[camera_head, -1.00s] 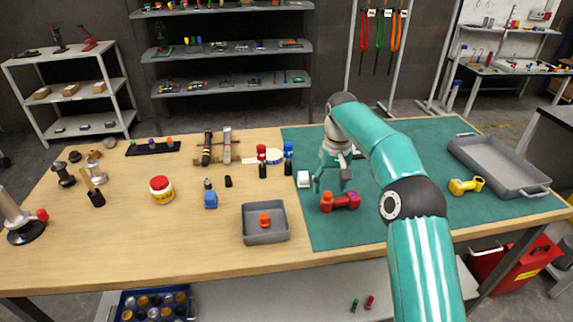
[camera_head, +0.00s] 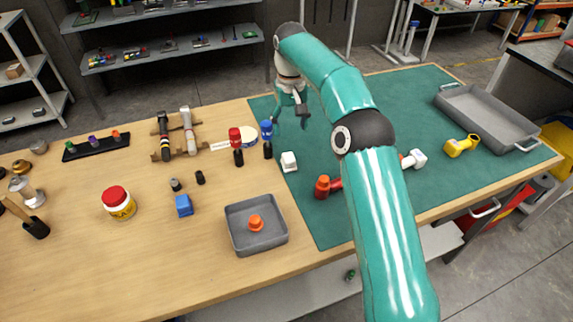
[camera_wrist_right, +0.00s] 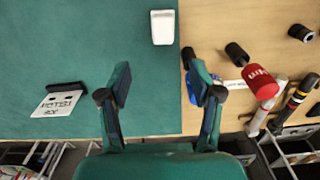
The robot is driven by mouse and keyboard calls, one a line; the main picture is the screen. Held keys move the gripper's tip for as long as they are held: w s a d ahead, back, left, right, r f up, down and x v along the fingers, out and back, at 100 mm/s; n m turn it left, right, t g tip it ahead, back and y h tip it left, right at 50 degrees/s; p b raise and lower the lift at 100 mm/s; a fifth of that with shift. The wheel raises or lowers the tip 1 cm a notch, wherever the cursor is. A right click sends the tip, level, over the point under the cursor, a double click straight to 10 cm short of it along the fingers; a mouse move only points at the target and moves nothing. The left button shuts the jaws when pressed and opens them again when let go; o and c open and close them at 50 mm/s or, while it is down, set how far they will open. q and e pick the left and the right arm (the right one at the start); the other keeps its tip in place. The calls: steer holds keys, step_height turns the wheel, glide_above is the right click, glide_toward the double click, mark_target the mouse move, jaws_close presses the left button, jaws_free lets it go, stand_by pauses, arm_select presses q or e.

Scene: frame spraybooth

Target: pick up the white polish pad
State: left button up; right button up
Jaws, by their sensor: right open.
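A small white block (camera_head: 289,161), which I take to be the white polish pad, lies on the left edge of the green mat (camera_head: 310,215). In the right wrist view it shows as a white block (camera_wrist_right: 162,27) at the top centre, close to the mat's edge. My right gripper (camera_head: 291,116) is open and empty above the rear left part of the mat, behind the block and apart from it. In the wrist view its spread fingers (camera_wrist_right: 161,97) have only mat and table edge between them. My left gripper is not in view.
Red-capped (camera_head: 235,140) and blue-capped (camera_head: 267,132) bottles stand left of the gripper. A small grey tray (camera_head: 232,240) is nearer. A big grey tray (camera_head: 527,136) and yellow tool (camera_head: 462,146) lie right.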

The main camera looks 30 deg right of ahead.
glide_above(289, 157)
steer(key=f, duration=0.6)
steer(key=shift+w+d+f, duration=0.15)
steer(key=shift+d, duration=0.25)
steer(key=f, duration=0.4)
steer(key=shift+a+f, duration=0.25)
steer(key=shift+a, duration=0.15)
steer(key=shift+f, duration=0.4)
jaws_close()
steer(key=shift+r, duration=0.2)
